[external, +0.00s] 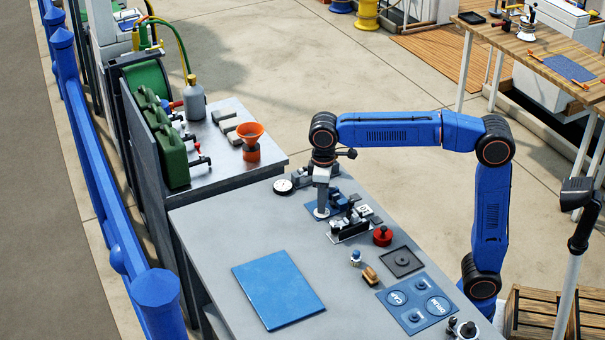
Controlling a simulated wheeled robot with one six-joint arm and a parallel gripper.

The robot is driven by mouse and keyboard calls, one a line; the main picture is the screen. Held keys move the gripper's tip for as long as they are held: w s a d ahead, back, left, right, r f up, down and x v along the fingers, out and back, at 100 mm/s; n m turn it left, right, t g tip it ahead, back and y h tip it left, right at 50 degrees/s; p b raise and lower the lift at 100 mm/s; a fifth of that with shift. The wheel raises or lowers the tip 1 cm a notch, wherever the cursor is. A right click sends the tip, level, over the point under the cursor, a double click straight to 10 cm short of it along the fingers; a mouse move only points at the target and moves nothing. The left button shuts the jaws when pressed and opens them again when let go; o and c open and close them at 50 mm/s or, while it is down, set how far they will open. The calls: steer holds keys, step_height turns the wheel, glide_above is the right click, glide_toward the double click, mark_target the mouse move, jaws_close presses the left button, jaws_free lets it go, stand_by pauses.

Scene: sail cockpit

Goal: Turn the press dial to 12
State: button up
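My blue arm reaches over the grey workbench (215,232) from the right. My gripper (322,184) points down at the bench's back part, over a small blue base plate (313,211). Its fingers are small and merge with a grey upright piece below, so I cannot tell whether they are open or touching anything. A cluster of small black, blue and silver parts (348,222) stands just right of the gripper. A round white dial face (283,186) lies left of the gripper. I cannot tell for sure which part is the press dial, and no number 12 is readable.
A blue mat (278,289) lies at the front left of the bench. A red knob-like part (382,236), a dark square tray (401,262) and a blue marked panel (417,303) are on the right. An orange funnel (251,133) stands on the side bench behind.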

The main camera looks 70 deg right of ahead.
jaws_close()
steer(key=shift+m, duration=0.7)
steer(key=shift+o, duration=1.8)
jaws_free()
step_height(320, 180, up, 17)
steer(key=shift+d+r, duration=0.2)
